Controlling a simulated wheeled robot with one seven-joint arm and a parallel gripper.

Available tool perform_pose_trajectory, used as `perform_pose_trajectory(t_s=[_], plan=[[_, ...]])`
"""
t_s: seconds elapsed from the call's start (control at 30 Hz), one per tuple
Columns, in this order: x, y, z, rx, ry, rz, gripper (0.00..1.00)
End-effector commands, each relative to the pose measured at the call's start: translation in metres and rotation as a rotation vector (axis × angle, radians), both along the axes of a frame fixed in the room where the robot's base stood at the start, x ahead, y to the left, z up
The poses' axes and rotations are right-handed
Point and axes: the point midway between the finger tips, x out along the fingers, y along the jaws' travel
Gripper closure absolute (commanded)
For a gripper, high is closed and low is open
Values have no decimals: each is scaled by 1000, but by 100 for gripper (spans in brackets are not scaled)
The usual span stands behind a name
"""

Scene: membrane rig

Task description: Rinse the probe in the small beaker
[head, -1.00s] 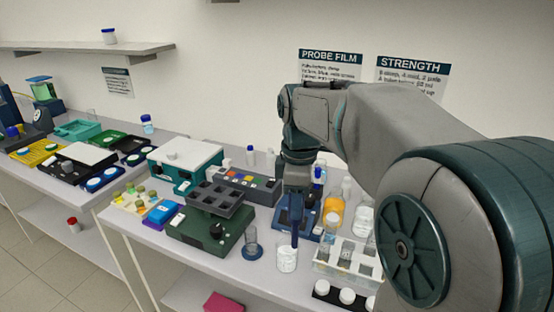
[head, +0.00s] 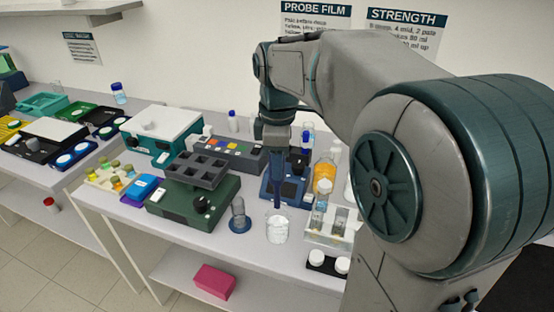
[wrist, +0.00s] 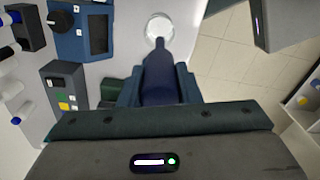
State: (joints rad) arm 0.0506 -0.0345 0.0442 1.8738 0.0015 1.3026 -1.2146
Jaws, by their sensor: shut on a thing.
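My gripper (head: 274,142) is shut on the dark blue probe (head: 278,188), which points straight down. The small beaker (head: 277,230) is clear with pale contents and stands near the front edge of the bench. In the head view the probe's tip appears just above the beaker's rim. In the wrist view the probe (wrist: 160,78) sits between the two fingers of my gripper (wrist: 159,90), and its narrow tip overlaps the near side of the beaker (wrist: 158,24). The exact gap between tip and rim cannot be told.
A glass cylinder on a blue base (head: 239,217) stands left of the beaker. A clear tube rack (head: 330,228) stands close on the right, with white-capped jars in front. A blue meter (head: 270,192) and an orange bottle (head: 325,177) are behind. A green device (head: 190,213) is farther left.

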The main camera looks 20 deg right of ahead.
Motion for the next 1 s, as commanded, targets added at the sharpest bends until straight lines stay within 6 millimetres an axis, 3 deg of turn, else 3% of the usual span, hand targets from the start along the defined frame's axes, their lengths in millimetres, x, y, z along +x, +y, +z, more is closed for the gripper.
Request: perform_pose_trajectory(t_s=[0.47, 1.0], plan=[[0, -2, 2, 1, 1, 332, 86], [0, -2, -33, 1, 0, 346, 86]])
